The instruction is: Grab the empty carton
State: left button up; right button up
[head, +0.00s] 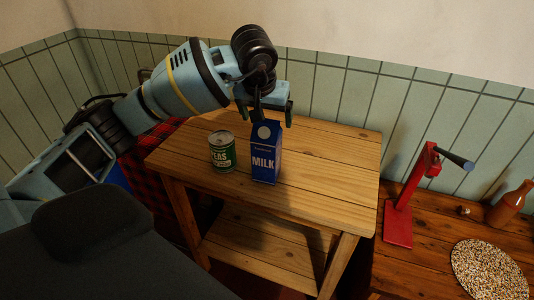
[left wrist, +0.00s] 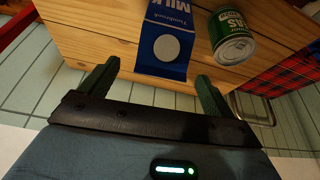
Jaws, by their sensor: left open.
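A blue milk carton (head: 265,158) with a white MILK label stands upright on the wooden shelf table (head: 325,160). My left gripper (head: 264,108) is above and just behind the carton's top in the head view, its fingers apart. In the left wrist view the carton (left wrist: 168,42) lies between and just beyond the open fingertips (left wrist: 152,82), its gabled top toward the gripper. The gripper holds nothing. Whether a finger touches the carton cannot be told. My right gripper is not in view.
A green peas can (head: 222,152) stands close to the left of the carton. A red press-like stand (head: 400,205), a brown bottle (head: 511,203) and a speckled round mat (head: 488,270) are on the darker table at right. The tiled wall (head: 340,95) is behind.

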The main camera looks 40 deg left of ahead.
aim_at(266, 121)
pick_arm(q)
jog(key=shift+w+f, duration=0.15)
jog(key=shift+f, duration=0.25)
jog(key=x, duration=0.4)
jog(key=shift+a+f, duration=0.1)
jog(key=shift+a, duration=0.05)
jog(key=c, duration=1.3)
